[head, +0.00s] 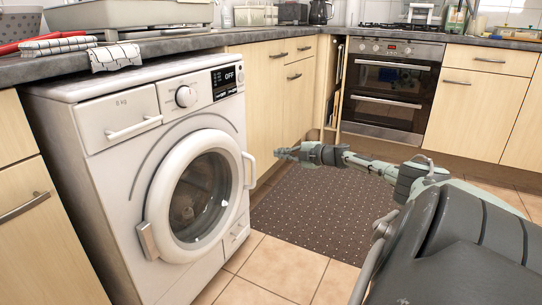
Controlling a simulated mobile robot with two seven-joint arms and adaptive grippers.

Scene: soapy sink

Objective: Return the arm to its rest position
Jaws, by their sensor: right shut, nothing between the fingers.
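My right arm reaches in from the lower right of the head view and points left. Its right gripper (281,153) is shut and empty. It hangs in the air, in the picture just right of the washing machine's door handle and above the dark mat. I cannot tell its exact distance from the machine, but it looks apart from it. My left gripper is out of view.
A white washing machine (95,125) with a closed round door stands at left under the counter (180,45). A dotted brown mat (310,215) lies on the tiled floor. An oven (388,90) and wooden cabinets (490,105) line the back. A checked cloth (115,57) hangs over the counter edge.

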